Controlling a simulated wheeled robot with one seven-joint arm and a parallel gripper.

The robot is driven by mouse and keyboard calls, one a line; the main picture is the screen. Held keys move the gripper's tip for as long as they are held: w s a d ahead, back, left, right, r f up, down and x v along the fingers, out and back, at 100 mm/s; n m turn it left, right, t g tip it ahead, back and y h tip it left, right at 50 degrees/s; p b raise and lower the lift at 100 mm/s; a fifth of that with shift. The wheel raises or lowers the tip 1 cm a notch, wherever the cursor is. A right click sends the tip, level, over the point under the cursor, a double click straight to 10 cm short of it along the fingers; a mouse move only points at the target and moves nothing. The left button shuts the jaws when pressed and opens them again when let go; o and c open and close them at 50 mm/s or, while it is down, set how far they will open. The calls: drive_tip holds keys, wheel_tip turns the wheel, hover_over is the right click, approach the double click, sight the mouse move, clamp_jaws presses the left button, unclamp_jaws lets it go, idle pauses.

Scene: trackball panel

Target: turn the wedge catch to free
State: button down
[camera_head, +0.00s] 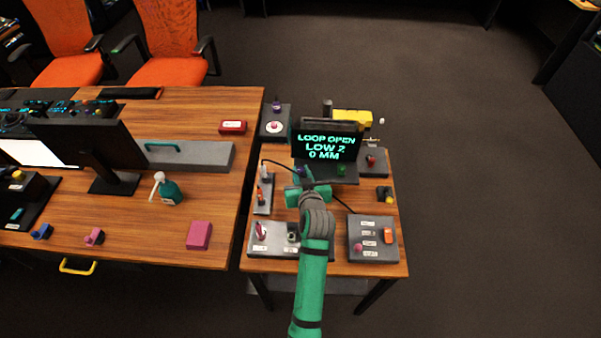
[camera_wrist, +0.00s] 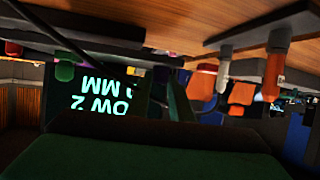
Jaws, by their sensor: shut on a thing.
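My gripper (camera_head: 306,188) is above the small wooden table, in front of the black display. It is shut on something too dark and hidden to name. A black cable runs past my fingers on both sides. I cannot pick out the wedge catch for sure. A pink upright handle (camera_head: 261,231) stands on the grey front-left panel (camera_head: 275,250), which my arm partly covers. A yellow-and-black part (camera_head: 386,194) lies at the table's right. In the wrist view, the picture is upside down and a broad dark green surface fills the lower part.
The display (camera_head: 326,145) reads "LOOP OPEN LOW 2 0 MM"; part of it shows in the wrist view (camera_wrist: 98,95). A black panel with a red knob (camera_head: 371,160) stands behind. Open floor lies right.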

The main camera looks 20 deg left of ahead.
drive_tip(key=shift+w+d+n+g+y, duration=0.1)
drive_tip(key=shift+d+n+g+y, duration=0.2)
drive_tip(key=shift+n+y, duration=0.25)
drive_tip(key=shift+w+d+n+g+y, duration=0.1)
drive_tip(key=shift+d+n+g+y, duration=0.05)
drive_tip(key=shift+n+g+y, duration=0.35)
drive_tip(key=n+g+y, duration=0.1)
drive_tip(key=n+g, duration=0.1)
drive_tip(key=n+g+y, duration=0.1)
drive_tip(key=n+y, duration=0.1)
drive_tip(key=shift+w+d+n+g, duration=0.1)
drive_tip(key=shift+w+n+g, duration=0.15)
drive_tip(key=shift+g, duration=0.15)
drive_tip(key=shift+w+d+f+n+g+y, duration=0.15)
drive_tip(key=shift+n+g+y, duration=0.15)
drive_tip(key=shift+n+g, duration=0.6)
drive_tip(key=shift+w+a+r+n+g+y, duration=0.1)
drive_tip(key=shift+n+g+y, duration=0.25)
drive_tip(key=shift+n+g, duration=0.6)
drive_tip(key=shift+w+d+f+n+g+y, duration=0.15)
drive_tip(key=shift+n+g+y, duration=0.15)
drive_tip(key=shift+n+g, duration=0.6)
drive_tip(key=shift+a+r+g, duration=0.1)
drive_tip(key=shift+a+g, duration=0.05)
drive_tip(key=shift+g, duration=0.2)
drive_tip(key=c, duration=1.6)
unclamp_jaws()
drive_tip(key=shift+o, duration=0.2)
